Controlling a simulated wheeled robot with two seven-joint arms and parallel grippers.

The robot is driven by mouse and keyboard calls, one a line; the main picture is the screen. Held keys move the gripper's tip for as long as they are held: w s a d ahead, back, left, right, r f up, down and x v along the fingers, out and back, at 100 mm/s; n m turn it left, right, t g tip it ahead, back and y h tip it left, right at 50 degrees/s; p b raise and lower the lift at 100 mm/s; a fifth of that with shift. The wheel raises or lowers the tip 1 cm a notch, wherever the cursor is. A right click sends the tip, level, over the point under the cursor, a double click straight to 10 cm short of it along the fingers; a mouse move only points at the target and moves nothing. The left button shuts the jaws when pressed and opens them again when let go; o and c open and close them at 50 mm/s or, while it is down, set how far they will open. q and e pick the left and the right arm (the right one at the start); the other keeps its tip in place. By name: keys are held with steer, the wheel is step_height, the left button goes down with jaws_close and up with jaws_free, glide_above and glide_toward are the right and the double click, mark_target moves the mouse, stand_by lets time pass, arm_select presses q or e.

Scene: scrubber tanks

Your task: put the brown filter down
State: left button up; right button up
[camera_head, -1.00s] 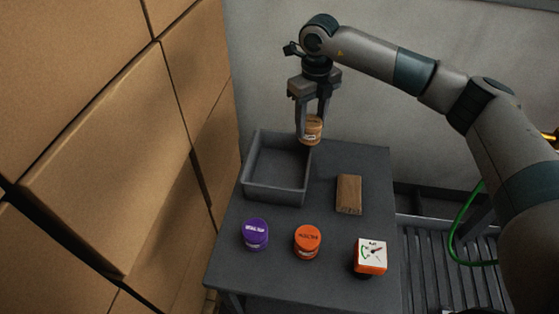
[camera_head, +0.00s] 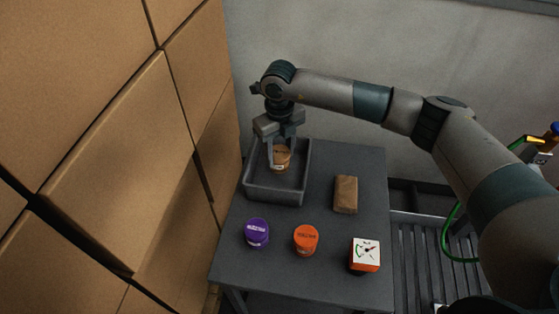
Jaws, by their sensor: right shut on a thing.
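The brown filter (camera_head: 281,158) is a small round can with a pale label. My right gripper (camera_head: 281,160) is shut on it, pointing down, and holds it over or inside the grey open tray (camera_head: 274,197) at the back left of the table. I cannot tell whether the filter touches the tray's floor. The gripper's fingers hide part of the filter. My left gripper is not in view.
On the dark table (camera_head: 325,277) stand a purple can (camera_head: 257,233), an orange can (camera_head: 306,240) and a white-and-orange gauge box (camera_head: 365,254). A brown block (camera_head: 345,194) lies right of the tray. Stacked cardboard boxes (camera_head: 110,160) wall off the left side.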

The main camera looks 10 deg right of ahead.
mark_target(280, 162)
step_height(280, 162, down, 3)
steer(key=shift+f+p, duration=0.15)
steer(key=shift+p, duration=0.95)
steer(key=shift+f, duration=0.25)
steer(key=shift+f, duration=0.2)
steer(key=o, duration=1.2)
steer(key=shift+r, duration=0.1)
